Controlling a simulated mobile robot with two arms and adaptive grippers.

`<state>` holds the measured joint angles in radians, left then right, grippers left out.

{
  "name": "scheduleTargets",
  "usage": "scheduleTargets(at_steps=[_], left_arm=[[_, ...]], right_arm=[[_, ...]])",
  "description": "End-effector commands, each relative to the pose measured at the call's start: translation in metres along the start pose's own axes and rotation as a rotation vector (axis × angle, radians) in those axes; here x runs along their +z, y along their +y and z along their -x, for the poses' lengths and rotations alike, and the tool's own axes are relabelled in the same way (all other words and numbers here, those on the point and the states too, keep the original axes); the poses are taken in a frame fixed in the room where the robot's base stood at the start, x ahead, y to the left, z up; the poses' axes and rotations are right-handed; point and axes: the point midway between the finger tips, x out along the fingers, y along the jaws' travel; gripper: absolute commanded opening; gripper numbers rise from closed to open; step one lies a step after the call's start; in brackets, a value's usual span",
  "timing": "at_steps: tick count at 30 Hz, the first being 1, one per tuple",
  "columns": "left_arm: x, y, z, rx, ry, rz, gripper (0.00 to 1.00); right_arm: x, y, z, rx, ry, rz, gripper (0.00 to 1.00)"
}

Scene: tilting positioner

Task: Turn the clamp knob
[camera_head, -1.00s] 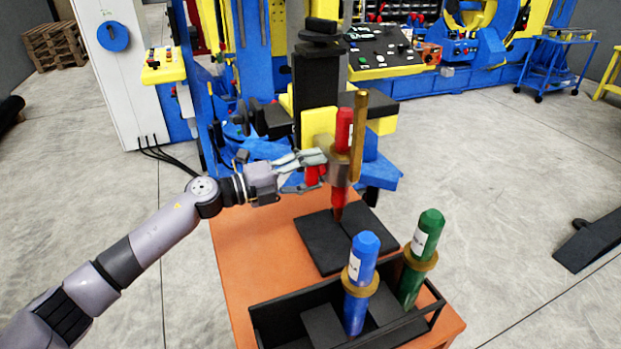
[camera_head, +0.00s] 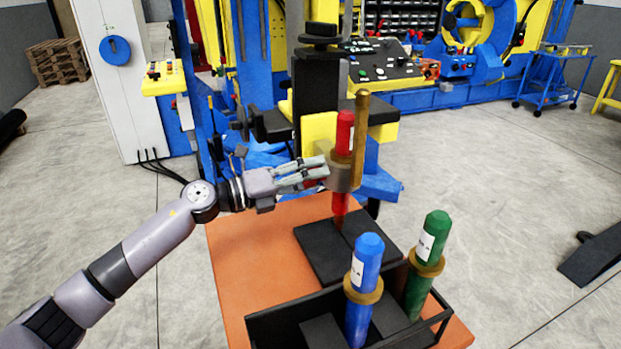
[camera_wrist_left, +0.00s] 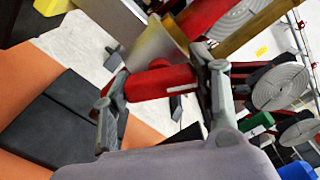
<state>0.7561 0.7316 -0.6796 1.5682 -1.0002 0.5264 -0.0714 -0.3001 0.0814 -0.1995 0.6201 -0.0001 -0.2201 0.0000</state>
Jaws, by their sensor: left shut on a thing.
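A red torch (camera_head: 345,135) stands nearly upright, held in a grey-brown clamp (camera_head: 341,178) beside a brass rod (camera_head: 361,125). Its lower end is over a black plate (camera_head: 322,255). My left gripper (camera_head: 314,172) is at the left side of the clamp. In the left wrist view the red clamp knob (camera_wrist_left: 160,84), with a white mark on it, lies between the two fingers (camera_wrist_left: 160,92), and the gripper is shut on it. The clamp (camera_wrist_left: 155,48) is just beyond the knob there. In the head view the fingers hide the knob. My right gripper is not in view.
A blue torch (camera_head: 362,290) and a green torch (camera_head: 428,255) stand in a black rack (camera_head: 290,311) at the front of the orange table (camera_head: 240,250). The black and yellow machine (camera_head: 318,100) is close behind the clamp.

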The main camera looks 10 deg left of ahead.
Motion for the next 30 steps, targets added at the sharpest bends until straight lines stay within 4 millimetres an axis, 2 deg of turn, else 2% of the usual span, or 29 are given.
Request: scheduleTargets(at_steps=[7, 8, 17, 26, 30], left_arm=[[-0.002, 0.001, 0.000, 0.003, 0.004, -0.005, 0.27], [-0.002, 0.001, 0.000, 0.003, 0.004, -0.005, 0.55], [-0.001, 0.001, 0.000, 0.002, 0.002, -0.002, 0.75], [0.000, 0.001, 0.001, 0.001, 0.001, -0.001, 0.75], [0.000, 0.002, 0.012, 0.003, -0.001, 0.001, 0.75]], right_arm=[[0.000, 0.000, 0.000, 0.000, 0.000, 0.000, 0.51], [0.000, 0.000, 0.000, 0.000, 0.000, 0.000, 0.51], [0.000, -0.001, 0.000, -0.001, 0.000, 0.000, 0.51], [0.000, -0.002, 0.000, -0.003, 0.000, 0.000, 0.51], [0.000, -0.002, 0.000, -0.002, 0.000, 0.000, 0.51]])
